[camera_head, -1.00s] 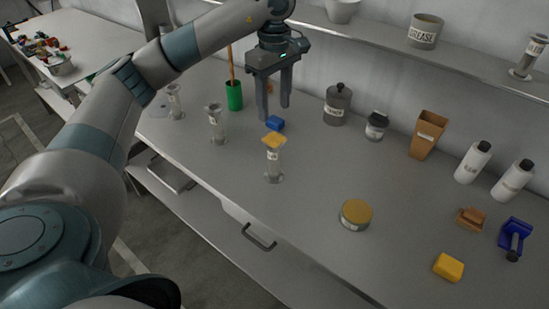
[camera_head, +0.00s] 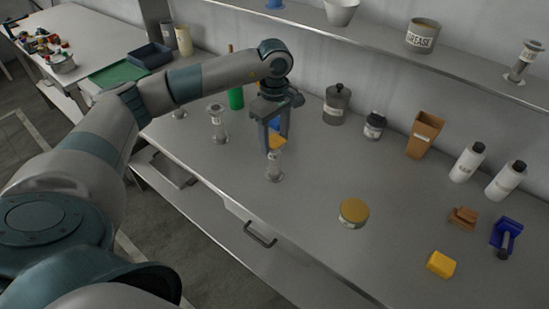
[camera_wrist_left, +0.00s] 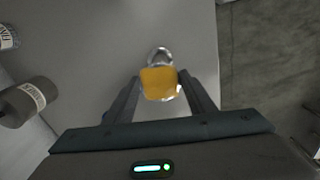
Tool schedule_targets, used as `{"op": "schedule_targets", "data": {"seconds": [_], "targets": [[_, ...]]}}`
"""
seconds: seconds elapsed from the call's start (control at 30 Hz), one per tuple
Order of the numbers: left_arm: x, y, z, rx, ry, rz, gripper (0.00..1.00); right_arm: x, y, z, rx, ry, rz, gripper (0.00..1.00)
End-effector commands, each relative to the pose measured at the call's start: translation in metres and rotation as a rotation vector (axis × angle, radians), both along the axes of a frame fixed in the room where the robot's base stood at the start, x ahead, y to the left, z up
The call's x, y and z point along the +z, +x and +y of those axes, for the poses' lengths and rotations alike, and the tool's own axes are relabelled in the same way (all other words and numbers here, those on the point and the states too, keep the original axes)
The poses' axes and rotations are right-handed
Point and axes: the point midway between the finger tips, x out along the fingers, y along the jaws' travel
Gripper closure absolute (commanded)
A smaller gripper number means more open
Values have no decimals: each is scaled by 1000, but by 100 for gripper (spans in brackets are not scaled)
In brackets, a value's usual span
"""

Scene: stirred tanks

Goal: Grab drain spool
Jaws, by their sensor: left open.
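A grey flanged spool (camera_head: 275,168) stands upright on the bench with a yellow-orange block on its top (camera_head: 277,142); its label is too small to read. My left gripper (camera_head: 275,141) is open, pointing down at the top of this spool. In the left wrist view the yellow-orange block (camera_wrist_left: 158,84) lies between the open fingers, and the spool's round metal flange (camera_wrist_left: 160,55) shows beyond it. I cannot tell whether the fingers touch it. Similar spools stand to the left (camera_head: 218,124) and on the shelf (camera_head: 525,60). My right gripper is not in view.
A dark canister (camera_head: 337,104) and a small jar (camera_head: 374,126) stand behind to the right. A yellow-lidded tin (camera_head: 353,212), a yellow sponge (camera_head: 441,264) and white bottles (camera_head: 467,162) are farther right. A shelf (camera_head: 380,45) runs above the bench's back.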

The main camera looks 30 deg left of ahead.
Motion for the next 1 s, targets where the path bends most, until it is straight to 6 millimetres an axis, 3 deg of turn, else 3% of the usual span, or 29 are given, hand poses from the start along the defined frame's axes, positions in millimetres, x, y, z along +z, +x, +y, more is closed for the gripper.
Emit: {"op": "schedule_targets", "data": {"seconds": [0.27, 0.63, 1.0], "targets": [[-8, 0, 0, 1, 0, 1, 50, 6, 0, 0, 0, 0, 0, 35], [-52, 0, -1, 0, -1, 1, 50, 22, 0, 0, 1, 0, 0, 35], [-58, 0, 0, 0, 0, 0, 50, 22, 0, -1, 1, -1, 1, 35]]}}
